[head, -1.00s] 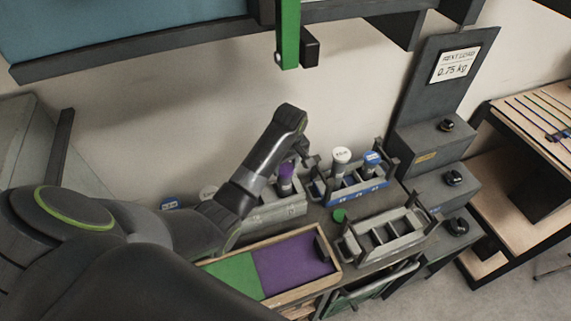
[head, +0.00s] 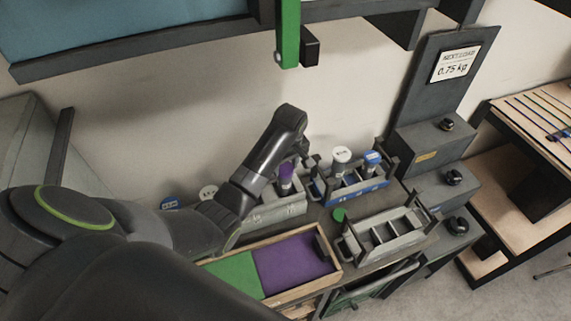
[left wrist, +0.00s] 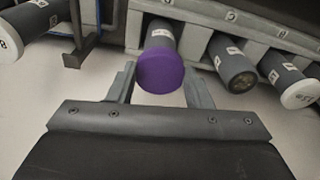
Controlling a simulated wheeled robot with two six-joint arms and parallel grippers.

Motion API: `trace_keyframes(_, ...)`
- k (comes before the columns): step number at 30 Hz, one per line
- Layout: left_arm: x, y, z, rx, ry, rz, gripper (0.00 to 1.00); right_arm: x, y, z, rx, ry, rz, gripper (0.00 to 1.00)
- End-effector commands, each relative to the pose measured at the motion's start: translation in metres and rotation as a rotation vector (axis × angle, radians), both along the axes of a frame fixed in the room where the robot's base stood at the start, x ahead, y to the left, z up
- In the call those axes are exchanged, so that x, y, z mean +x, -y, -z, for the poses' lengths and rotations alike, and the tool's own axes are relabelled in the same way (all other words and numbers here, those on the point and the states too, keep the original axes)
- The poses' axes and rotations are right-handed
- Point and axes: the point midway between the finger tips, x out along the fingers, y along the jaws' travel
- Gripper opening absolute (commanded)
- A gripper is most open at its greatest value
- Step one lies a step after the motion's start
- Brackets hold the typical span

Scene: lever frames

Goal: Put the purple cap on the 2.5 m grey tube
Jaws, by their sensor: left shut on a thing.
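The purple cap (head: 286,171) is at the upper end of a grey tube (head: 285,186) standing in the grey rack at the back of the bench. In the left wrist view the purple cap (left wrist: 160,71) faces me, with the labelled grey tube (left wrist: 160,32) directly behind it. I cannot tell whether the cap is fully seated. My left gripper (left wrist: 162,84) is shut on the purple cap, one finger at each side. In the head view the left gripper (head: 298,164) is partly hidden by my arm. The tube's length marking is not readable. My right gripper is not in view.
A blue rack (head: 352,196) with white-capped and blue-capped tubes stands to the right. A wooden tray (head: 335,277) has green and purple sections. An uncapped-looking tube (left wrist: 238,76) is nearby.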

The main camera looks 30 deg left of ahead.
Motion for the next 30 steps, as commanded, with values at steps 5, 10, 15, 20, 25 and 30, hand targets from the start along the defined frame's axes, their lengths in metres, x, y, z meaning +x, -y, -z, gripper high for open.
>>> trace_keyframes(5,0.0000,0.0001,0.0001,0.000,0.000,0.000,0.24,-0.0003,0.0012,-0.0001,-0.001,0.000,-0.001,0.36)
trace_keyframes(10,0.0000,0.0000,0.0004,0.000,0.000,0.000,0.24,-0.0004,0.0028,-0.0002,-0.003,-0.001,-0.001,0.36)
trace_keyframes(15,-0.0001,0.0000,0.0029,0.000,0.000,0.000,0.24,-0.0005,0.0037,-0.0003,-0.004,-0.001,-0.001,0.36)
trace_keyframes(20,0.0000,0.0000,0.0062,0.000,0.000,0.000,0.24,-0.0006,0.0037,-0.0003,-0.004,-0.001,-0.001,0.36)
trace_keyframes(25,0.0000,0.0000,0.0072,0.000,0.000,0.000,0.24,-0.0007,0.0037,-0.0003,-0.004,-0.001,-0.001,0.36)
trace_keyframes(30,-0.0001,0.0000,0.0072,0.000,0.000,0.000,0.24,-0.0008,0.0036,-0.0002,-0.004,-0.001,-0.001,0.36)
